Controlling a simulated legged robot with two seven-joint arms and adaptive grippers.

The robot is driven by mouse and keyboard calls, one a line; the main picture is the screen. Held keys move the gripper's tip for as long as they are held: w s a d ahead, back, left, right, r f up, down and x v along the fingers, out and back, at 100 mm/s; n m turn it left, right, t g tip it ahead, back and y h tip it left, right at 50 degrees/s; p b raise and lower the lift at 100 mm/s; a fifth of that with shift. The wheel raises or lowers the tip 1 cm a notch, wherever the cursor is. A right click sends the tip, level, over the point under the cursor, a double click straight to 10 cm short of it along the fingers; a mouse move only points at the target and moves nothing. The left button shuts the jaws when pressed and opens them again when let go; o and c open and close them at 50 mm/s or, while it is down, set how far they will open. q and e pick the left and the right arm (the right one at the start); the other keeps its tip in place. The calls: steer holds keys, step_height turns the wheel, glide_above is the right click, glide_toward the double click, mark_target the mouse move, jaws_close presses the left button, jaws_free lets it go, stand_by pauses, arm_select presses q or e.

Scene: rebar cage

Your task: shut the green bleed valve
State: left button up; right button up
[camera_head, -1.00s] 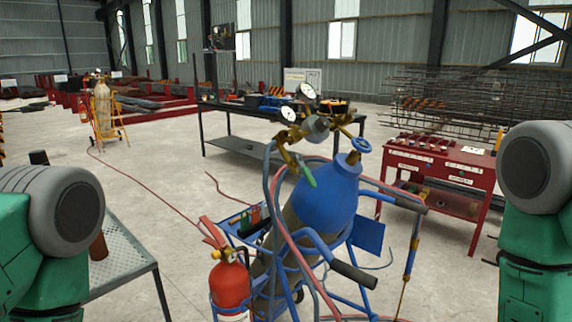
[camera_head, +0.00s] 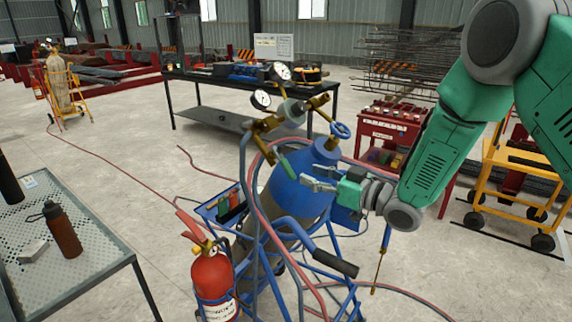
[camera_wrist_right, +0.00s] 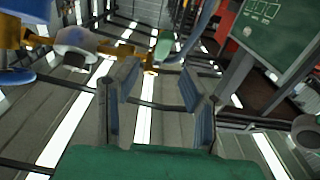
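The green bleed valve (camera_head: 287,166) is a small green lever hanging below the brass regulator fittings, just left of the blue cylinder top (camera_head: 305,190). In the right wrist view a green piece that looks like its handle (camera_wrist_right: 163,45) shows beyond the fingertips, beside a brass fitting. My right gripper (camera_head: 312,178) is in front of the blue cylinder top, a short way right of the green lever and apart from it. In the wrist view its two fingers (camera_wrist_right: 160,80) are spread with nothing between them. My left gripper is out of view.
Two gauges (camera_head: 261,99) and a blue handwheel (camera_head: 340,130) crowd the cylinder top. Red and blue hoses and the cart's black-gripped handle (camera_head: 335,264) are close by. A fire extinguisher (camera_head: 213,284) stands at the front. A perforated table (camera_head: 90,262) is at left.

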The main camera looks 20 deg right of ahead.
mark_target(288, 167)
steer(key=p+x, duration=0.1)
steer(key=x, duration=0.6)
steer(key=shift+w+a, duration=0.2)
steer(key=shift+a, duration=0.15)
steer(key=shift+d, duration=0.1)
jaws_close()
